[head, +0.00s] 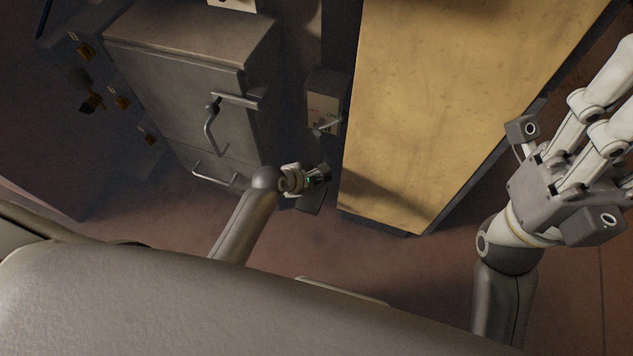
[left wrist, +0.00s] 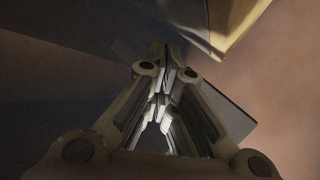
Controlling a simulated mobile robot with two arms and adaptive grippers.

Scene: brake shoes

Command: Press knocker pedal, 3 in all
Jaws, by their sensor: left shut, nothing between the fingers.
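My left gripper (head: 322,174) is low in the gap between the grey metal cabinet and the yellow-topped bench. Its fingers are shut and empty, and in the left wrist view the fingertips (left wrist: 165,52) meet. A flat dark plate (head: 310,203), which looks like the knocker pedal, lies below the gripper near the floor. It also shows as a grey-blue plate (left wrist: 232,118) behind the fingers in the left wrist view. I cannot tell whether the fingertips touch it. My right gripper (head: 603,112) is raised at the right, its fingertips cut off by the frame edge.
A grey metal cabinet (head: 170,100) with protruding handles (head: 213,130) stands left of the gripper. A small control box (head: 322,100) with a lever is just above it. The yellow-topped bench (head: 440,90) borders the right side. The reddish floor (head: 370,255) in front is open.

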